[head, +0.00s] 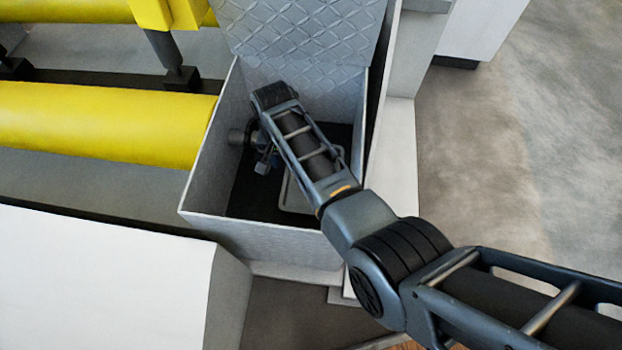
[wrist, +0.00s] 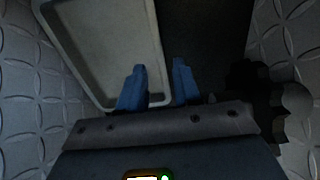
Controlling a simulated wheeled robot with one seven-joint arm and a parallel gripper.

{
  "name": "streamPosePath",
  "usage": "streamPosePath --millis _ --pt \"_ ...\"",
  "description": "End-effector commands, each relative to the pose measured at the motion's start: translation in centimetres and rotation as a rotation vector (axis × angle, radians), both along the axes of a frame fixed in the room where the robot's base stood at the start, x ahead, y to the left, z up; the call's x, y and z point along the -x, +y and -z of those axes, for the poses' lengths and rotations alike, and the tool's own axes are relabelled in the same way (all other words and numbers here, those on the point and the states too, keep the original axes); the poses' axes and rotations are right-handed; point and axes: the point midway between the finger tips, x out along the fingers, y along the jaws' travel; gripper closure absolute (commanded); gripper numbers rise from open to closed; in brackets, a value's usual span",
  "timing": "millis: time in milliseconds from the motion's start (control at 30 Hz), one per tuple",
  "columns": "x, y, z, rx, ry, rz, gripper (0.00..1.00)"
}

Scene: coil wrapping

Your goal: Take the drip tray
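The drip tray is a shallow, light grey tray with a raised rim and rounded corners. It lies on the dark floor of an open metal box, and part of its rim (head: 285,190) shows beneath my arm in the head view. In the wrist view the tray (wrist: 105,45) fills the upper left. My gripper (wrist: 159,85) has its blue fingers apart, with the tray's right rim running between them. The left finger is over the tray and the right one is outside it. My gripper (head: 264,166) is down inside the box, partly hidden by my arm.
The box (head: 270,240) has thin upright walls and a raised diamond-plate lid (head: 300,35) at the back. A dark knobbed part (wrist: 270,100) shows beside the gripper. Yellow rollers (head: 100,125) lie left of the box; open floor (head: 480,150) is at the right.

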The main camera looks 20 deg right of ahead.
Motion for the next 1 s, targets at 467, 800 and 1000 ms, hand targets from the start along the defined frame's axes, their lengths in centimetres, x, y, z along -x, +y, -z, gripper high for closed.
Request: streamPosePath --millis 467,800,1000 --pt "-0.3 -0.7 5.1 0.000 -0.001 0.001 0.67" --pt "-0.3 -0.6 6.5 0.000 -0.002 0.000 0.67" --pt "-0.3 -0.6 6.5 0.000 -0.001 0.000 0.81"
